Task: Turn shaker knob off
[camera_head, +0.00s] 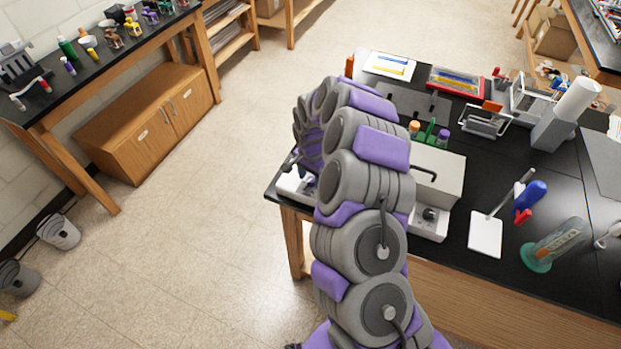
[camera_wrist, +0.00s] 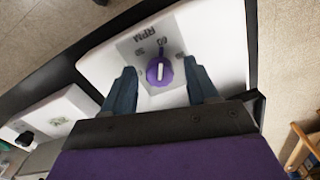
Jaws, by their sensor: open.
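The shaker (camera_wrist: 205,25) is a white box with a grey dial plate marked RPM in the wrist view. My gripper (camera_wrist: 159,66) is open, with one dark finger on each side of the knob. Gaps show between the fingers and the knob, and I cannot see any contact. In the head view, part of the white shaker (camera_head: 290,186) shows at the left end of the black bench, and my arm hides much of it.
A second white device (camera_head: 440,172) with a dark knob (camera_wrist: 25,138) stands beside the shaker. Bottles (camera_head: 443,138), a white plate (camera_head: 486,236) and a green-based cylinder (camera_head: 548,250) occupy the bench (camera_head: 520,180).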

